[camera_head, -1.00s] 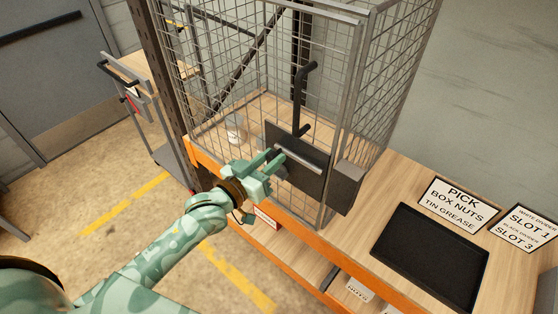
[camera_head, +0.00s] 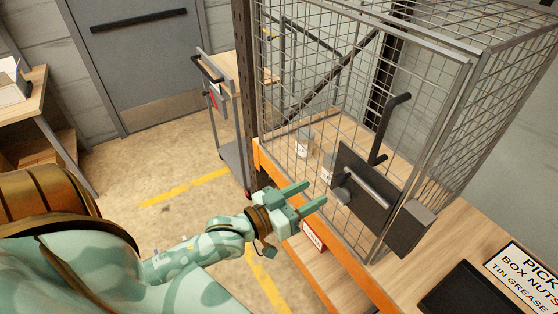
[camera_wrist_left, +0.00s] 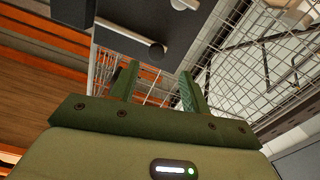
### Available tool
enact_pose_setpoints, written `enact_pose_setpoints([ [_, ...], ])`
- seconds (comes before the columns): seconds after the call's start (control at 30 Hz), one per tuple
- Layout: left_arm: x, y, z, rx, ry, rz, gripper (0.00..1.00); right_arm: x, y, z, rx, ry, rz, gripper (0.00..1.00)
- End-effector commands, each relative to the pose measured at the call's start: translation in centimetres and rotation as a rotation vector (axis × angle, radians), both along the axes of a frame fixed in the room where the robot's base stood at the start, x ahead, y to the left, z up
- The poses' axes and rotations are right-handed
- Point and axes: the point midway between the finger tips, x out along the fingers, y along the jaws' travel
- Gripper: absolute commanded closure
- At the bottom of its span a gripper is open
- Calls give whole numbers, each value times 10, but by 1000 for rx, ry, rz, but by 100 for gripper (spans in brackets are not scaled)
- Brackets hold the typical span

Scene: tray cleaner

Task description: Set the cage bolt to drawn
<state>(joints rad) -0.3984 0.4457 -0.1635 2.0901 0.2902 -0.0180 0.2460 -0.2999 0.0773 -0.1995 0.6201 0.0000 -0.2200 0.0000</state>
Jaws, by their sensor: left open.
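The cage bolt (camera_head: 367,189) is a pale metal bar lying across a black plate (camera_head: 359,209) on the front of the mesh cage door. In the left wrist view the bar (camera_wrist_left: 124,34) shows at the top, with a dark round knob (camera_wrist_left: 157,51) at its end. My left gripper (camera_head: 316,195) is open and empty, to the left of the plate and apart from the bar. Its fingers (camera_wrist_left: 158,88) point toward the mesh. A grey box (camera_head: 410,228) sits at the plate's right. My right gripper is not in view.
A bent black handle (camera_head: 390,130) rises above the plate. The cage stands on a wooden bench with an orange front edge (camera_head: 345,270). Pale containers (camera_head: 304,143) stand inside it. A black tray (camera_head: 468,293) lies at the right. A trolley (camera_head: 222,110) stands behind the gripper.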

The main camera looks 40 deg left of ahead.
Motion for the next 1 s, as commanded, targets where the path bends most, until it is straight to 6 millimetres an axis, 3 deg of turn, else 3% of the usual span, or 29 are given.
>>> enact_pose_setpoints([
  [0.2, -51, 19, -2, -1, 4, 0, 53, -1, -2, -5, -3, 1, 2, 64],
  [0.4, -74, 28, -1, -1, 1, 1, 53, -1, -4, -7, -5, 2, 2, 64],
  [1.0, -77, 29, 0, 0, -1, 1, 53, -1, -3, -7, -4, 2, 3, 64],
])
